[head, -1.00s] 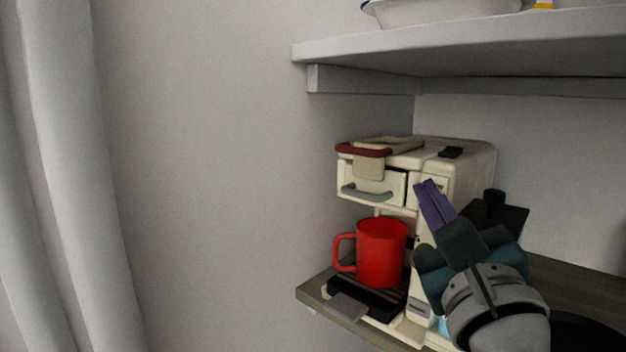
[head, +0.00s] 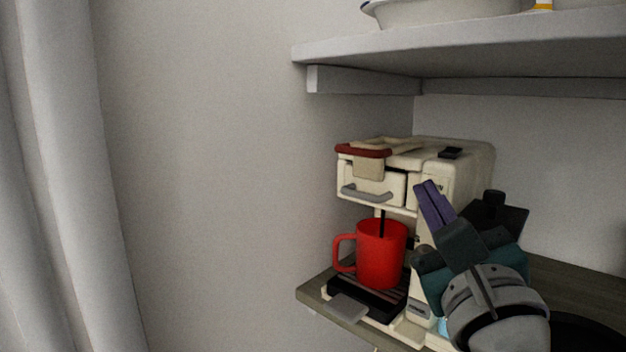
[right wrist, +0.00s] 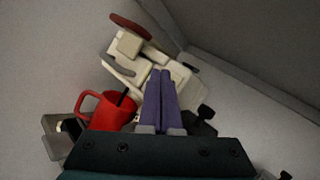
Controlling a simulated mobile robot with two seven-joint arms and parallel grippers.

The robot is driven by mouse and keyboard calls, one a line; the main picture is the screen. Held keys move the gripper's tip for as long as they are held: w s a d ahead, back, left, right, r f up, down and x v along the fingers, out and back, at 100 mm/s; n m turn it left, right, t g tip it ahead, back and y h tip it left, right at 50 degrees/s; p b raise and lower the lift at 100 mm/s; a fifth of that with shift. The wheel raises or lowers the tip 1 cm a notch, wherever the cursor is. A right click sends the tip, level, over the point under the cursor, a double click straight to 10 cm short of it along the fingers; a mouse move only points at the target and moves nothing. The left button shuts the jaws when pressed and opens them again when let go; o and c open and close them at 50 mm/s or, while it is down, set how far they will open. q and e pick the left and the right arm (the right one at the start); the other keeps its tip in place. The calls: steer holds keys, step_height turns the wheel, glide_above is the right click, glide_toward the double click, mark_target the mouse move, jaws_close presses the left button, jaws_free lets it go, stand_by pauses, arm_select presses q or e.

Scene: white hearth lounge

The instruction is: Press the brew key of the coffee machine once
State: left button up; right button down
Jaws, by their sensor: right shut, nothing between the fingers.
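The cream coffee machine (head: 455,165) stands on the lower shelf, with a dark red handle on top and a grey bar on its front. A red mug (head: 381,255) stands upright on its black drip tray. A thin dark stream (head: 382,222) runs from the machine into the mug; it also shows in the right wrist view (right wrist: 122,98). My right gripper (head: 426,184) is shut and empty, its purple fingertips at the right part of the machine's front. In the right wrist view the fingertips (right wrist: 161,72) overlap the machine. I cannot make out the brew key or whether they touch it. My left gripper is out of view.
An upper shelf (head: 470,50) with white dishes (head: 450,12) overhangs the machine. A wall is close on the machine's left, and a curtain (head: 60,180) hangs at the far left. A dark object (head: 505,215) stands behind my right gripper.

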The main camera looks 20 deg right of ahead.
steer(key=shift+s+a, duration=0.2)
steer(key=shift+a, duration=0.25)
steer(key=a, duration=0.1)
steer(key=s+a, duration=0.1)
steer(key=a, duration=0.1)
steer(key=s+a, duration=0.1)
steer(key=shift+a, duration=0.35)
stand_by(0.9)
